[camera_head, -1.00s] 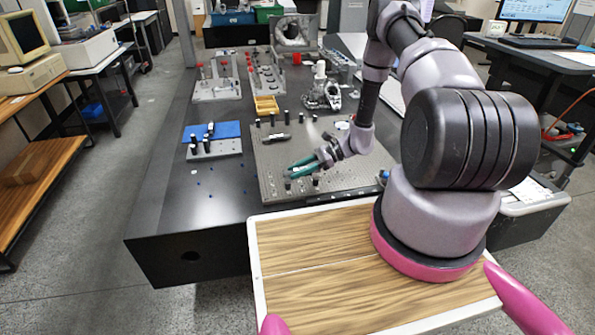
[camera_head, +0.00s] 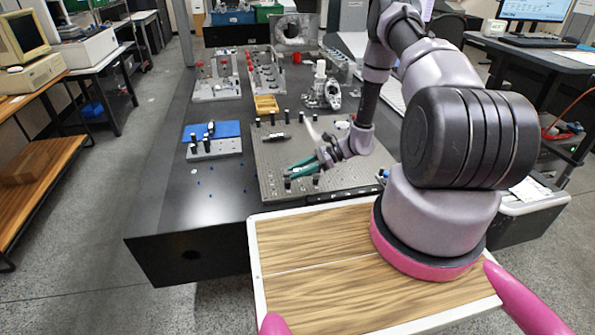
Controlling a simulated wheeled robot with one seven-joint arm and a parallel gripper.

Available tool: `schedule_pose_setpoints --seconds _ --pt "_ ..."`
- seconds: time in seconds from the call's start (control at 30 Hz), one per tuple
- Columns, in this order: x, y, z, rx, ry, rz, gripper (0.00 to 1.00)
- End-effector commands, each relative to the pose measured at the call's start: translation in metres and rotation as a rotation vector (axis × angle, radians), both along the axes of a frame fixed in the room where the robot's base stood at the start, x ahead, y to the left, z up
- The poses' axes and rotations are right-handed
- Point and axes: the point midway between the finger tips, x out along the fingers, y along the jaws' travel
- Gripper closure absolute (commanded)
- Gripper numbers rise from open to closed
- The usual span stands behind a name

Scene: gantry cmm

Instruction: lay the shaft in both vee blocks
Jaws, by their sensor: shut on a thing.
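My gripper (camera_head: 303,168), with teal fingers, reaches left low over the front of the grey perforated plate (camera_head: 365,182). It is shut on the shaft, which is too small and too covered by the fingers to make out clearly. Small dark blocks (camera_head: 287,183) show on the plate right by the fingers; they may be the vee blocks, but I cannot tell their shape. I cannot tell whether the shaft touches them. A short dark cylindrical part (camera_head: 274,136) lies on the plate behind the fingers.
A blue mat (camera_head: 230,129) with a posted block (camera_head: 214,148) lies to the left. A yellow tray (camera_head: 266,104) and metal castings (camera_head: 322,94) stand behind. The black table's front left (camera_head: 185,212) is mostly clear.

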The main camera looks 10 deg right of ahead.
Motion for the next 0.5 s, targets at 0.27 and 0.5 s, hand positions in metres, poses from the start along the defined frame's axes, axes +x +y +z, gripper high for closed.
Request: schedule_pose_setpoints --seconds 0.27,0.5 --pt "-0.0004 -0.0002 -0.0009 -0.002 0.000 0.001 0.26" --pt "-0.0001 -0.0058 0.0009 -0.003 0.000 -0.001 0.26"
